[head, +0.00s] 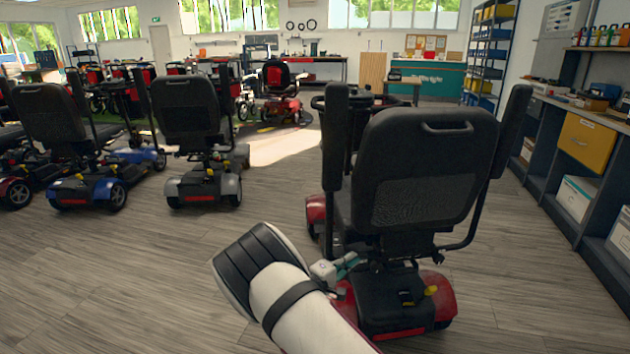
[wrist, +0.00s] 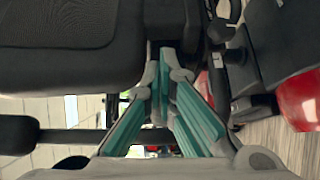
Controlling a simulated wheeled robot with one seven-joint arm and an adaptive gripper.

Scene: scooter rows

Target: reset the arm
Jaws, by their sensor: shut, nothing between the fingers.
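My arm, white with black bands, reaches up from the bottom of the head view. Its end, my gripper (head: 347,265), shows small and partly hidden, with teal finger pads beside the rear of a red mobility scooter (head: 438,296). In the wrist view my gripper (wrist: 165,75) has its fingertips together with nothing between them. The tips are close to the dark seat and its frame; I cannot tell whether they touch. A red body panel (wrist: 298,98) shows at the right of that view.
The red scooter's black seat back (head: 425,165) and armrests stand just ahead. Shelving with a yellow drawer (head: 587,142) lines the right. A blue scooter (head: 88,188) and a grey one (head: 203,187) stand left. Wooden floor (head: 120,270) is clear at the lower left.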

